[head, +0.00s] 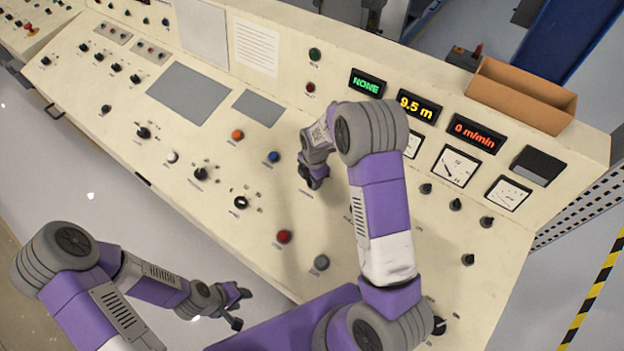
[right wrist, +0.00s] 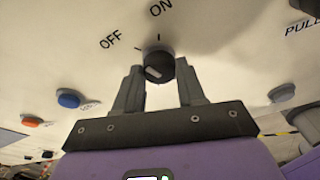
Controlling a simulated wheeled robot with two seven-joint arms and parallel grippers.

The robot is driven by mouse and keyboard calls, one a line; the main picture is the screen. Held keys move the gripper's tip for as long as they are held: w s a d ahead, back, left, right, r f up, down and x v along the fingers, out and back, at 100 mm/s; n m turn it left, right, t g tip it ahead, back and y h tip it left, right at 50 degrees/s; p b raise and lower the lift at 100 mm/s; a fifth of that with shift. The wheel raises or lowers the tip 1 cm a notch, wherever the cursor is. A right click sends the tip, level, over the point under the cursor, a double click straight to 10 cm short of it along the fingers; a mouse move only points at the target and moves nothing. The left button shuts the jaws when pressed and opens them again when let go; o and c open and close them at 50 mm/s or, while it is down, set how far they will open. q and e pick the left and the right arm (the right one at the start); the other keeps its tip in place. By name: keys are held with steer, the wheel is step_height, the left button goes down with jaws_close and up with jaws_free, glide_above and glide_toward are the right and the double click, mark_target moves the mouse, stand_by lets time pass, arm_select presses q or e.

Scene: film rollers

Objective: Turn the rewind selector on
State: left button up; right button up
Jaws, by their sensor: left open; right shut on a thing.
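The rewind selector (right wrist: 158,66) is a small black knob with a white mark on its face. It sits on the cream console panel, with the printed words OFF and ON beside it in the right wrist view. Its white mark lies on the OFF side of the face; its exact angle is hard to tell. My right gripper (head: 314,179) is shut on the knob, one finger on each side; the fingers also show in the right wrist view (right wrist: 157,75). In the head view the gripper hides the knob. My left gripper (head: 238,306) is open and empty, off the console's front edge.
A blue button (head: 273,157) and an orange button (head: 237,134) lie left of my right gripper. A red button (head: 284,237) and a grey button (head: 321,262) are nearer the front. Displays read NONE (head: 367,83), 9.5 m (head: 418,106) and 0 m/min (head: 473,133).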

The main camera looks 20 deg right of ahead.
steer(key=m+t+b, duration=0.1)
steer(key=m+b, duration=0.2)
steer(key=m, duration=0.2)
steer(key=shift+s+m+t+b, duration=0.1)
steer(key=shift+m+t+b, duration=0.65)
steer(key=shift+m, duration=1.45)
steer(key=o, duration=1.1)
steer(key=shift+c, duration=0.2)
steer(key=shift+r, duration=0.1)
steer(key=v, duration=0.7)
steer(key=shift+a+r+p, duration=0.15)
steer(key=shift+r+p, duration=0.1)
steer(key=shift+p, duration=0.05)
